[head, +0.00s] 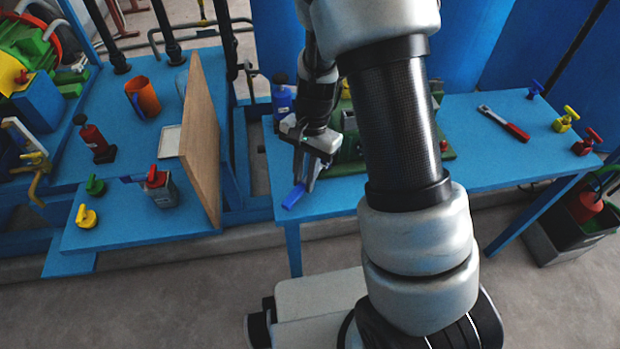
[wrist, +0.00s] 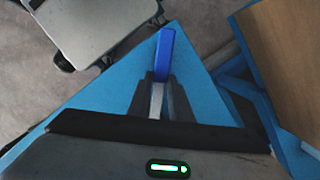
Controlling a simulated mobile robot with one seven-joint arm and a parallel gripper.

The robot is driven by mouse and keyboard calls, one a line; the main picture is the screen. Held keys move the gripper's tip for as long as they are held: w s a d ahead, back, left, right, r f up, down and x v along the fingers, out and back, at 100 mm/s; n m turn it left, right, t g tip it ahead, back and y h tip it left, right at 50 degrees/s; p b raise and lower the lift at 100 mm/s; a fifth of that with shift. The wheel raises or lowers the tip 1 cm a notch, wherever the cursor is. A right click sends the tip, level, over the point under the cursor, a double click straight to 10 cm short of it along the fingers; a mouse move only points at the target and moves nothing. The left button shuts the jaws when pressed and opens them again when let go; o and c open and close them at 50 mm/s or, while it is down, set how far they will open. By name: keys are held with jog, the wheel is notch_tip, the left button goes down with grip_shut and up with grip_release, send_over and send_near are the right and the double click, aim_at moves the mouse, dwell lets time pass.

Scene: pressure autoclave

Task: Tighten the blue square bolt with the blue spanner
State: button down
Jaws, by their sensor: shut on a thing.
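My gripper (head: 304,174) is shut on the blue spanner (head: 293,196), over the front left corner of the right-hand blue table. The spanner's blue handle end sticks out past the fingertips. In the wrist view the blue spanner (wrist: 165,55) points away from my gripper (wrist: 160,90), with a pale metal part between the fingers. The spanner's jaw end is hidden. I cannot make out the blue square bolt for sure. A small blue piece with a handle (head: 535,89) stands at the table's back right, but I cannot tell whether it is a bolt.
A red-handled spanner (head: 503,122) lies on the right-hand table (head: 470,170), near a yellow piece (head: 566,118) and a red piece (head: 587,141). A green machine (head: 349,140) stands partly behind my arm. A wooden panel (head: 200,140) stands upright to the left.

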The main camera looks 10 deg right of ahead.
jog(key=shift+w+a+r+m, duration=0.1)
jog(key=shift+w+a+m, duration=0.15)
jog(key=shift+w+m, duration=0.25)
jog(key=shift+w+a+m+t+p, duration=0.2)
jog(key=shift+w+a+m+p, duration=0.15)
jog(key=shift+w+m+p, duration=0.35)
jog(key=shift+w+a+m+t+p, duration=0.25)
jog(key=shift+a+m+p, duration=0.15)
jog(key=shift+m, duration=0.6)
jog(key=shift+w+a+m+t+y+p, duration=0.15)
jog(key=shift+w+m+p, duration=0.4)
jog(key=shift+m, duration=0.3)
jog(key=shift+w+a+m+t+y+p, duration=0.15)
jog(key=shift+w+m+p, duration=0.3)
jog(key=shift+w+m, duration=0.3)
jog(key=shift+w+m+p, duration=0.7)
jog(key=shift+w+m, duration=0.2)
jog(key=shift+m, duration=0.4)
jog(key=shift+s+r+p, duration=0.1)
jog(key=shift+r+p, duration=2.15)
jog(key=shift+r, duration=0.2)
